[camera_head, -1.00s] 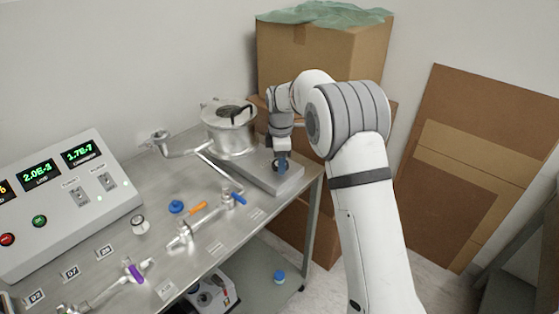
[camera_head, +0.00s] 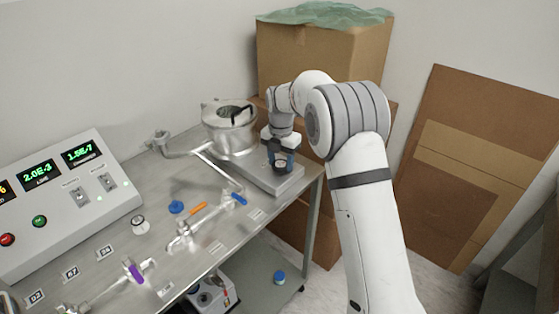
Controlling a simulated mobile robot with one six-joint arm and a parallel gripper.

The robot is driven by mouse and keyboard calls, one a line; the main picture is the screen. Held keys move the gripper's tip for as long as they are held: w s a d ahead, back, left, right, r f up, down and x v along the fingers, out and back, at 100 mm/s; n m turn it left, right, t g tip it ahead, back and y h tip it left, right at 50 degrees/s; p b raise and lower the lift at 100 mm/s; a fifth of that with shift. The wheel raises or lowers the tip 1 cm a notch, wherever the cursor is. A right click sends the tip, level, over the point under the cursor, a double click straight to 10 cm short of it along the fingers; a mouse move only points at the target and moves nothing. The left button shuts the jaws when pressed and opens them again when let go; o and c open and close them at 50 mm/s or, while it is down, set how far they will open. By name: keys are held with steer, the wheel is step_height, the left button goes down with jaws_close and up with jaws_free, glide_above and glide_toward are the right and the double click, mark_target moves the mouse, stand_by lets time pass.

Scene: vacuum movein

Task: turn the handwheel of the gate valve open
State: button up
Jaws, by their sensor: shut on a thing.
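The gate valve (camera_head: 268,183) is a flat grey metal body at the right end of the steel table, beside the round metal chamber. Its small dark handwheel (camera_head: 281,168) sits on top of it, partly hidden by my gripper. My gripper (camera_head: 280,163) points down over the handwheel, with its blue fingers on either side of the rim, shut on it. The exact contact points are too small to see.
The metal chamber (camera_head: 229,128) with a black handle stands just left of my gripper. Pipes with purple, orange and blue handles run along the table (camera_head: 140,190). A control box (camera_head: 65,200) with green readouts stands at left. Cardboard boxes (camera_head: 330,55) stand behind my arm.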

mark_target(281, 163)
steer(key=n, duration=0.4)
steer(key=shift+w+r+n, duration=0.15)
steer(key=shift+r+n, duration=0.1)
steer(key=shift+n, duration=0.05)
stand_by(0.5)
steer(key=o, duration=1)
steer(key=shift+f, duration=0.2)
steer(key=shift+c, duration=0.2)
step_height(281, 163, up, 8)
steer(key=shift+f+b, duration=0.1)
steer(key=shift+b, duration=0.25)
